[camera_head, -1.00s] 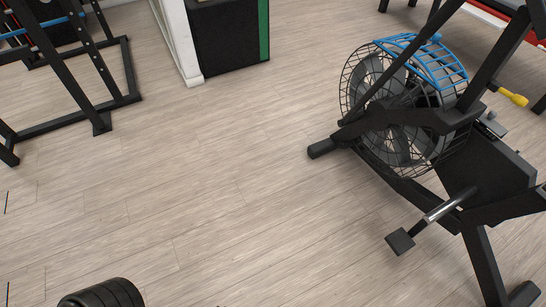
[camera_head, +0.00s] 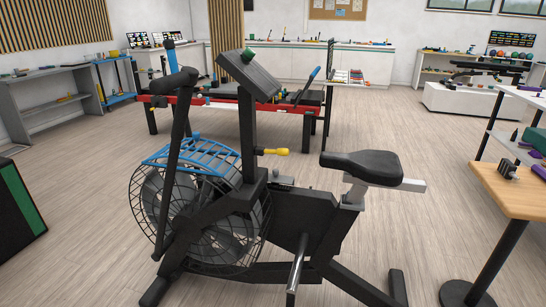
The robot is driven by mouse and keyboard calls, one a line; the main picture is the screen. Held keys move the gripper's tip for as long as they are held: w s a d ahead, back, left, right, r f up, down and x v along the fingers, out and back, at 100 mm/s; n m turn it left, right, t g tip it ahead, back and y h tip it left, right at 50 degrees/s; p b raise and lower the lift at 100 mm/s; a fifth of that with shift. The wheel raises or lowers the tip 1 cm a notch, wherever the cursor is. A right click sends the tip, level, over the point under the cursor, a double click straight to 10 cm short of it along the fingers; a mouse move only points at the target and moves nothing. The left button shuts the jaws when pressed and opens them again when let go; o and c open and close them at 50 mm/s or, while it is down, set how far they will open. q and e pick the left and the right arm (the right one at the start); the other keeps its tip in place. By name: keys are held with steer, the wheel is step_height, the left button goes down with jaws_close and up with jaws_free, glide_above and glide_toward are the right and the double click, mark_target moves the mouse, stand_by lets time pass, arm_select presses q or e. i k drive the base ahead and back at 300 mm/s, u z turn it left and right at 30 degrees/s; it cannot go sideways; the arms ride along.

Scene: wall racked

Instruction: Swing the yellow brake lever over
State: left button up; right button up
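The yellow brake lever (camera_head: 274,151) sticks out to the right from the black upright post of the exercise bike (camera_head: 247,130), between the post and the seat. It lies about level, with its thicker yellow end pointing right. The bike has a caged fan wheel (camera_head: 165,205) with a blue top guard (camera_head: 190,157) at its left, and a black seat (camera_head: 361,167) at its right. Neither of my grippers shows in the head view.
A wooden-topped table (camera_head: 515,196) stands close at the right on a round base. A black box with a green strip (camera_head: 22,202) is at the left edge. A red-edged bench (camera_head: 222,98) stands behind the bike. Open floor (camera_head: 90,220) lies left of the bike.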

mark_target(283, 152)
steer(key=u, duration=0.3)
steer(key=i, duration=1.85)
steer(key=u, duration=0.25)
